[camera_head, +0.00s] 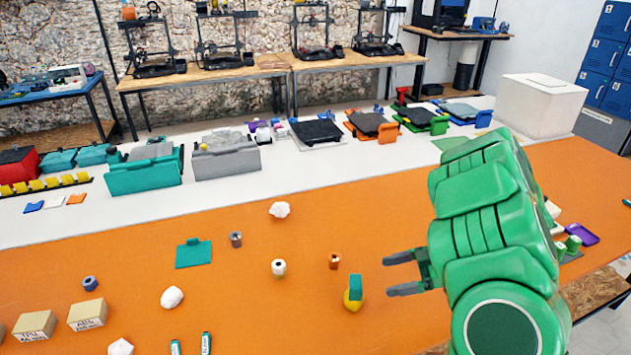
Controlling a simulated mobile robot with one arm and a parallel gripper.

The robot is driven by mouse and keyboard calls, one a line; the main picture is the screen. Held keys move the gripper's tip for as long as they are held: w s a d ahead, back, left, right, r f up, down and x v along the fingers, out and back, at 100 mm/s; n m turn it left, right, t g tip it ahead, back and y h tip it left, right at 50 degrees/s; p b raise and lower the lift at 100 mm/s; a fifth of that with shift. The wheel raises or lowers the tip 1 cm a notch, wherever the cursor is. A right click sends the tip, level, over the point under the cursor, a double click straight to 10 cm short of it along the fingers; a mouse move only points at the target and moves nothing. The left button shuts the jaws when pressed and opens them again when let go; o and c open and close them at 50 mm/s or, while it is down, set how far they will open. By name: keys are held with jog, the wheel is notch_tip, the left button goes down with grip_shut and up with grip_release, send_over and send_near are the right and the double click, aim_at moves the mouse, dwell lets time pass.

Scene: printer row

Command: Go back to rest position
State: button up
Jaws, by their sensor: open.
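My green arm reaches in from the lower right of the head view. My gripper (402,273) has two dark grey fingers pointing left, spread apart with nothing between them. It is above the orange table (370,215). A yellow round piece with a teal block (355,288) is just left of the fingertips, apart from them in the picture. The height of the gripper over the table is hard to tell. My arm hides part of the table's right side.
Small spools (279,267), white crumpled lumps (172,297), a teal plate (193,253) and cardboard boxes (87,314) lie on the orange table. A white strip behind holds a grey bin (226,160), a teal bin (145,174) and a white box (541,105). Printers (313,35) stand at the back.

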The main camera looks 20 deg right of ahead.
jog(key=shift+w, duration=0.1)
